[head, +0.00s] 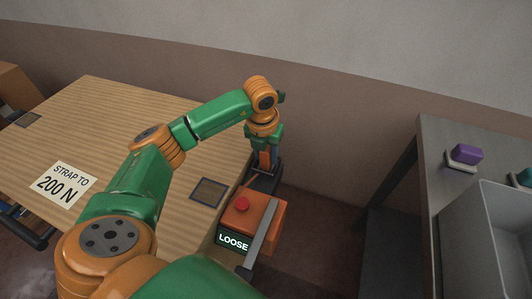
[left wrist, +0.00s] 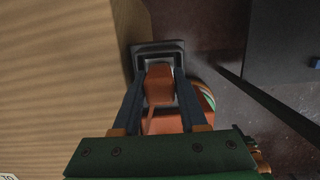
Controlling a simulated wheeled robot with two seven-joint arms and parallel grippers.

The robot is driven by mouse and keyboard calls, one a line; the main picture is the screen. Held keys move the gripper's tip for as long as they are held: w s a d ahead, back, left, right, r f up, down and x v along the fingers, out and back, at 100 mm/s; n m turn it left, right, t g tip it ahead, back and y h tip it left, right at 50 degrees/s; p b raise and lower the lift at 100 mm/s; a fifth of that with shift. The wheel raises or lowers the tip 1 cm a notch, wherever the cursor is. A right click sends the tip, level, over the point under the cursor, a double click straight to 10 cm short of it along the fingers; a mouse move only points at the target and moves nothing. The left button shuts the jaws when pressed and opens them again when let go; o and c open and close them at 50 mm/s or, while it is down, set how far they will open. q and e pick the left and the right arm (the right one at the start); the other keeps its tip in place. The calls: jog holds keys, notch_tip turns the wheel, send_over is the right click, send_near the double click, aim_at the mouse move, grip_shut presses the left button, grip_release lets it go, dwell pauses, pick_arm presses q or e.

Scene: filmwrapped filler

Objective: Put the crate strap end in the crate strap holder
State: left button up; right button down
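The crate strap end, an orange block (left wrist: 159,84), sits between the two dark fingers of my left gripper (left wrist: 160,76) in the left wrist view. The fingers close in on its sides, and it looks held. The crate strap holder, a dark rectangular frame (left wrist: 146,50), lies just beyond the fingertips at the crate's edge. In the head view my left gripper (head: 265,158) points down beside the wooden crate top (head: 120,125), over the dark holder (head: 267,182). The block's far end overlaps the holder; I cannot tell whether it is inside or just above. My right gripper is not in view.
An orange box (head: 266,213) with a red button (head: 242,204) and a display reading LOOSE stands near the gripper. A grey bench (head: 470,140) at right carries a purple object (head: 467,155) and a grey bin (head: 490,240).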

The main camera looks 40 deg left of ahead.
pick_arm(q)
jog(key=shift+o, duration=1.3)
jog(key=shift+r, duration=0.3)
notch_tip(320, 180, up, 12)
jog(key=s+p, duration=0.1)
jog(key=shift+s+d+f, duration=0.2)
jog(key=shift+s, duration=0.2)
